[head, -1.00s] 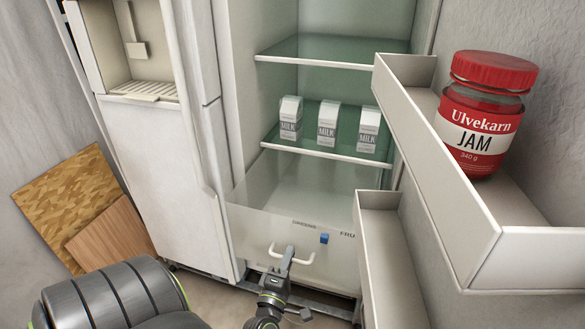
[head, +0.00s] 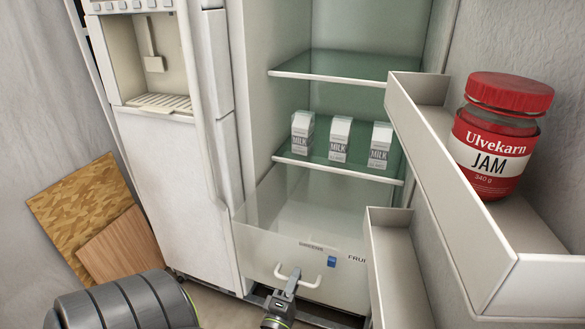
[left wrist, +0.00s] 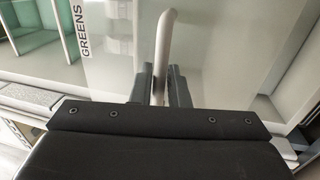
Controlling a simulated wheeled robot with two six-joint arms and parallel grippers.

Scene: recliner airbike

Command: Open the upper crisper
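The crisper drawer front (head: 262,250) is a pale translucent panel at the bottom of the fridge compartment, with a white bar handle (head: 312,284). A blue slider (head: 331,262) sits right of the handle. The word GREENS (left wrist: 82,30) shows on the panel in the left wrist view. My left gripper (head: 293,275) is at the handle in the head view. In the left wrist view its two fingers (left wrist: 160,88) lie close on either side of the handle bar (left wrist: 164,45) and look closed on it. I cannot tell how far out the drawer stands. My right gripper is not in view.
Glass shelves (head: 338,171) hold three milk cartons (head: 340,139) above the drawer. The open door's bins stand to the right, the upper holding a jam jar (head: 492,140); the lower bin (head: 397,275) overlaps the drawer's right end. Wooden boards (head: 85,210) lean at left.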

